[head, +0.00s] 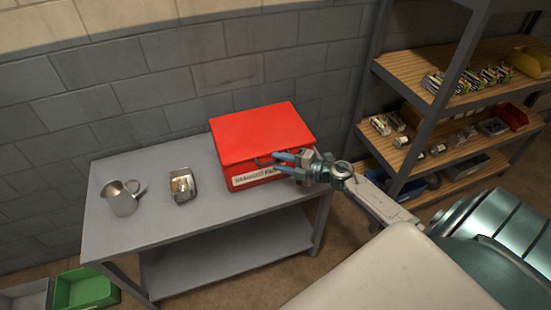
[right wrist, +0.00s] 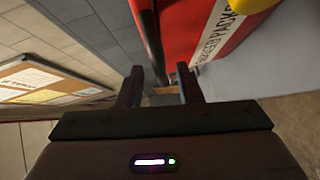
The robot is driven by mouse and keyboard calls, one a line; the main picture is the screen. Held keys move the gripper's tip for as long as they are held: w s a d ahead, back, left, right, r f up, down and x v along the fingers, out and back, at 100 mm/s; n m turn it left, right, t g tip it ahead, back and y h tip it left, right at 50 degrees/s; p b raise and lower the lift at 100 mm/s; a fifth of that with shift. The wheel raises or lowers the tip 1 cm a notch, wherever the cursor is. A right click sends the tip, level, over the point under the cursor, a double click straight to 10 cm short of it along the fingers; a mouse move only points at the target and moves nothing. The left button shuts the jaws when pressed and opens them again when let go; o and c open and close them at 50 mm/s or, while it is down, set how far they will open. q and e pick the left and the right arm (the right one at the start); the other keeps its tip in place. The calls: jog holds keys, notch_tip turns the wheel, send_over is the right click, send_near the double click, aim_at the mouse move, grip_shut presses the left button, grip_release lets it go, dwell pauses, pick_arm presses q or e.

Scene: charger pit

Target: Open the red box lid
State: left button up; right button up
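The red box (head: 262,137) stands at the right end of the grey table with its lid down. Its front has a white label and a dark handle (head: 263,162) just below the lid's edge. My right gripper (head: 276,161) is at the box's front right, fingers parted and tips close to the handle. In the right wrist view the two fingers (right wrist: 160,82) are apart, with the red box (right wrist: 188,22) just beyond them. I cannot tell whether the handle lies between the fingers or touches them. My left gripper is not in view.
On the grey table (head: 150,232) stand a metal jug (head: 121,199) and a small metal tray (head: 182,186) with items. A wooden-decked shelf rack (head: 440,98) with bins stands to the right. A green bin (head: 85,288) sits on the floor at lower left. A wall is behind.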

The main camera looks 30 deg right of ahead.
jog(key=shift+x, duration=1.05)
